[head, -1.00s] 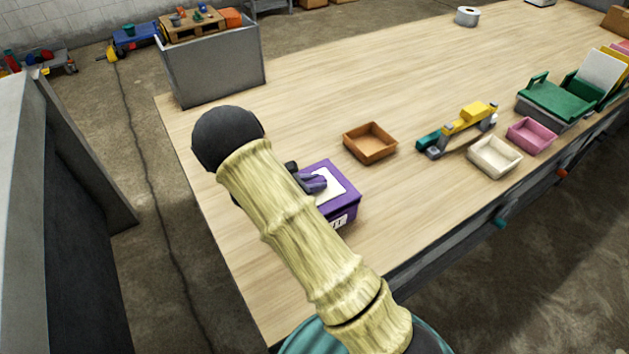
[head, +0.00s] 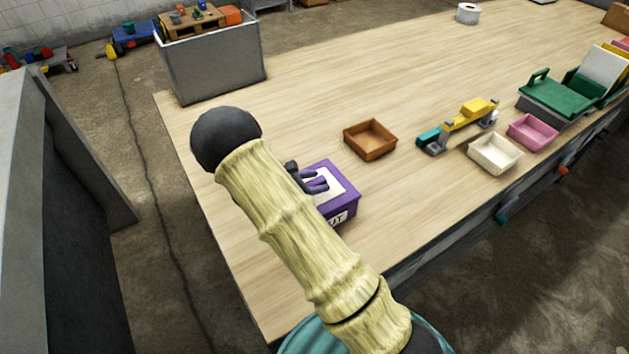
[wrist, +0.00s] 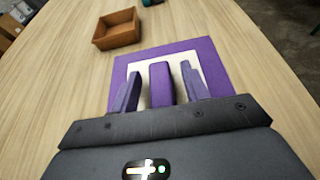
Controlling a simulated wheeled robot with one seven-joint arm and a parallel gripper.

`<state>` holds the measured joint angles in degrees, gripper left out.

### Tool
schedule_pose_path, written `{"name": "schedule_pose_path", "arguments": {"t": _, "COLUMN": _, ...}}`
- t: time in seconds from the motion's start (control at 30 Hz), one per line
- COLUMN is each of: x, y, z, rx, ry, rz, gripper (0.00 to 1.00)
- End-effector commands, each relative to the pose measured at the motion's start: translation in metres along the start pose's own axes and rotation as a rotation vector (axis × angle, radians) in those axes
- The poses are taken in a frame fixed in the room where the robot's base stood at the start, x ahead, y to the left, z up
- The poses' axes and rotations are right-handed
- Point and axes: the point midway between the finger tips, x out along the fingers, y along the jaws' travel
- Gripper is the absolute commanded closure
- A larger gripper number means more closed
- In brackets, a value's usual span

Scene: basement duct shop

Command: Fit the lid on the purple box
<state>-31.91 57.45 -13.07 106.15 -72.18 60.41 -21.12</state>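The purple box (head: 345,212) stands on the bench, partly hidden behind my arm, with part of a white label on its front. Its purple lid (head: 345,173), with a white panel on top, lies on the box and looks level; the far-left edges are hidden. In the wrist view the lid (wrist: 222,72) has an upright purple handle (wrist: 161,84). My gripper (wrist: 162,88) is open, its two purplish fingers on either side of the handle with a gap on each side. In the head view my gripper (head: 314,183) is low over the lid.
An empty brown tray (head: 370,140) sits just behind the box. Farther right are a yellow and teal tool (head: 462,122), a cream tray (head: 494,155), a pink tray (head: 533,132) and a green-lidded box (head: 556,97). A grey bin (head: 212,68) stands at the bench's far-left corner.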

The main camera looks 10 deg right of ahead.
Motion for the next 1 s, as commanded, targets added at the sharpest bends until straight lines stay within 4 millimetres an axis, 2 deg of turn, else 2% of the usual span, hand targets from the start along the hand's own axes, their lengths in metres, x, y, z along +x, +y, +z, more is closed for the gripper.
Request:
{"name": "schedule_pose_path", "arguments": {"t": 0.27, "x": -0.001, "y": 0.0, "z": 0.001, "rx": 0.0, "ry": 0.0, "rz": 0.0, "gripper": 0.55}}
{"name": "schedule_pose_path", "arguments": {"t": 0.47, "x": -0.008, "y": 0.0, "z": 0.015, "rx": 0.002, "ry": 0.001, "rz": 0.001, "gripper": 0.55}}
{"name": "schedule_pose_path", "arguments": {"t": 0.53, "x": -0.019, "y": 0.001, "z": 0.01, "rx": 0.001, "ry": 0.0, "rz": 0.004, "gripper": 0.55}}
{"name": "schedule_pose_path", "arguments": {"t": 1.0, "x": -0.109, "y": 0.001, "z": 0.01, "rx": 0.002, "ry": 0.002, "rz": 0.004, "gripper": 0.55}}
